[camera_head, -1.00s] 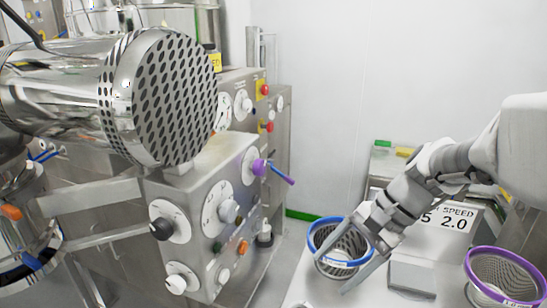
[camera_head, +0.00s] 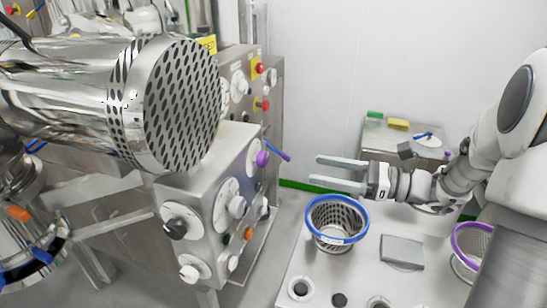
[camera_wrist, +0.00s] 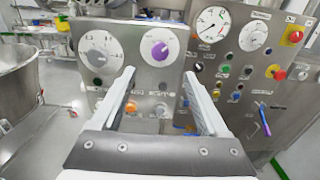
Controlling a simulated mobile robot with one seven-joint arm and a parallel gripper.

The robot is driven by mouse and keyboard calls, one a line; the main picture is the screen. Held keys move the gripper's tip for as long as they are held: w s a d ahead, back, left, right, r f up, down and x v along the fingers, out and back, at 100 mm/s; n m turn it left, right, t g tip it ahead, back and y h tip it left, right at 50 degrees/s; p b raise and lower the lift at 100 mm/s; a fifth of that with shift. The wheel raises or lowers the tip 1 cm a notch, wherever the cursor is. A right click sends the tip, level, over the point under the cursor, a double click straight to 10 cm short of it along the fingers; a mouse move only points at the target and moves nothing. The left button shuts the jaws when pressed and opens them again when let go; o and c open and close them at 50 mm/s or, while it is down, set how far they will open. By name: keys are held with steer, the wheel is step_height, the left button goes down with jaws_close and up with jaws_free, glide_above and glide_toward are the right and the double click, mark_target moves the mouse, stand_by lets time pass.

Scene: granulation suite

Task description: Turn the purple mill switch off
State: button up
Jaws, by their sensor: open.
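The purple switch knob (camera_head: 262,158) sits on a white round dial on the steel control box, below the perforated drum. In the wrist view the purple knob (camera_wrist: 160,50) is ahead, between and beyond my fingertips. Its mark is too small to read. My gripper (camera_head: 314,170) is open and empty, pointing left toward the box, above and beside the blue-rimmed basket. It stands apart from the knob, with a clear gap. In the wrist view both fingers of my gripper (camera_wrist: 159,75) show, spread apart.
A grey knob (camera_wrist: 97,57) on a larger dial is left of the purple one. A purple-blue lever (camera_wrist: 263,118) is at lower right. The perforated drum (camera_head: 180,105) overhangs the box. The blue-rimmed basket (camera_head: 337,240) and a purple-rimmed basket (camera_head: 470,250) stand at lower right.

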mark_target(266, 159)
steer(key=p+x, duration=0.1)
steer(key=x, duration=1)
steer(key=shift+a, duration=0.25)
jaws_close()
